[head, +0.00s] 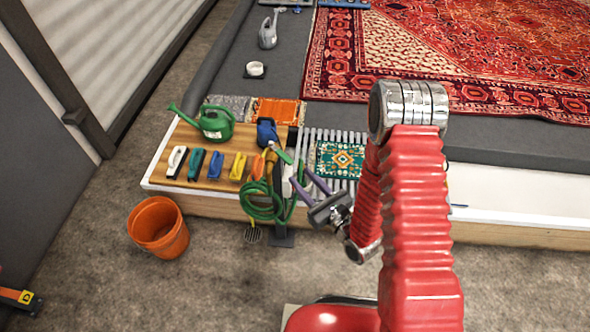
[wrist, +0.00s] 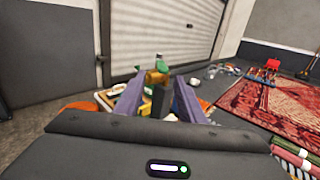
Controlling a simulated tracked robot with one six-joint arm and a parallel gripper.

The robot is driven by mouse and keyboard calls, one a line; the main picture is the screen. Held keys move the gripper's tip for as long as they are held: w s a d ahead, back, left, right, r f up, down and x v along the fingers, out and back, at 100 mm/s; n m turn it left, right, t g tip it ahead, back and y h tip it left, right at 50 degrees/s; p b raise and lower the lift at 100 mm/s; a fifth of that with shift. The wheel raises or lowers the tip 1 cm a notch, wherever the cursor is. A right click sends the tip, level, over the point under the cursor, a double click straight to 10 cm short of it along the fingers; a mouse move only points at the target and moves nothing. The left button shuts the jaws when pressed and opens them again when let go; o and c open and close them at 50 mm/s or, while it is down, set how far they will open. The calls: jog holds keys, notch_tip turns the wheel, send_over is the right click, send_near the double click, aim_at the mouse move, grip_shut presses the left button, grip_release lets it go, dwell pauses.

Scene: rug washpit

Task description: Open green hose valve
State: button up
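The green hose (head: 262,207) hangs in coils at the front edge of the wooden ledge. Above it is a brass-coloured tap with a green handle (head: 281,154), which I take as the green hose valve. In the wrist view the green handle (wrist: 162,66) and brass body (wrist: 154,77) show just beyond and between my fingertips. My gripper (head: 303,178) is open, with two purple fingers pointed at the valve, just right of it in the head view. Nothing is held. The fingers (wrist: 159,88) partly hide the lower valve, and whether they touch it I cannot tell.
Several brushes (head: 196,163), a green watering can (head: 211,122) and a blue container (head: 267,132) sit on the ledge near the valve. An orange bucket (head: 158,227) stands on the floor at left. A small green rug (head: 339,160) lies on a grate at right.

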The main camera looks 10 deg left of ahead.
jog(key=shift+v, duration=1.4)
